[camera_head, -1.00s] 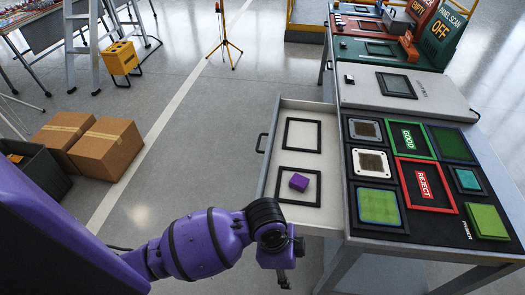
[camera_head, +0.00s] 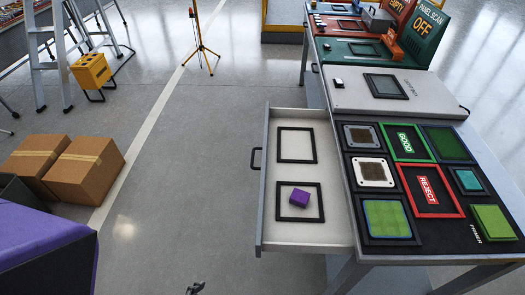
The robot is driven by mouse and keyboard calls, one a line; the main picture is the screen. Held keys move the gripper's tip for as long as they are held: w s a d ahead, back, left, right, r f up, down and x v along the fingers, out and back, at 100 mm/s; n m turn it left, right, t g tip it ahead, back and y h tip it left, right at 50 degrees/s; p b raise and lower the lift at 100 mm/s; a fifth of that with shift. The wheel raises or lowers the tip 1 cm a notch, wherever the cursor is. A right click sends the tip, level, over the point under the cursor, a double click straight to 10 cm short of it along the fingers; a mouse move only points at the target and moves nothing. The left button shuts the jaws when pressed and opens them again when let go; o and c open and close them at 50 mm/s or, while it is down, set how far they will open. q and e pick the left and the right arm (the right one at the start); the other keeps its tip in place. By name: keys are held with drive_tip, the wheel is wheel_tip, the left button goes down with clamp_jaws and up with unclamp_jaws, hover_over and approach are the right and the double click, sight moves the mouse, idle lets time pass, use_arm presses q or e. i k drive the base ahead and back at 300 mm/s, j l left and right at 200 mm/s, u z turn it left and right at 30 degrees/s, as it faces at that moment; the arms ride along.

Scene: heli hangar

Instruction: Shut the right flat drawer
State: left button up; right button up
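The flat drawer (camera_head: 337,225) is pulled out to the left from the workbench, with its dark handle (camera_head: 256,158) on the left-hand front panel. Its pale tray holds two black square frames, and a purple block (camera_head: 299,197) lies inside the nearer one. My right gripper is out of view.
The workbench carries a black sorting panel (camera_head: 465,229) with GOOD and REJECT squares, and a grey unit (camera_head: 345,98) behind it. Cardboard boxes (camera_head: 88,168) stand on the floor at left. The floor left of the drawer is clear.

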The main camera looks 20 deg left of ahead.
sight(301, 155)
drive_tip(key=i+j, duration=0.1)
drive_tip(key=j, duration=0.25)
drive_tip(key=i+j, duration=0.1)
drive_tip(key=j, duration=0.25)
drive_tip(key=i+j, duration=0.15)
drive_tip(key=j, duration=0.2)
drive_tip(key=i+j, duration=0.1)
drive_tip(key=j, duration=0.2)
drive_tip(key=i+j, duration=0.1)
drive_tip(key=j, duration=0.25)
drive_tip(key=z, duration=0.05)
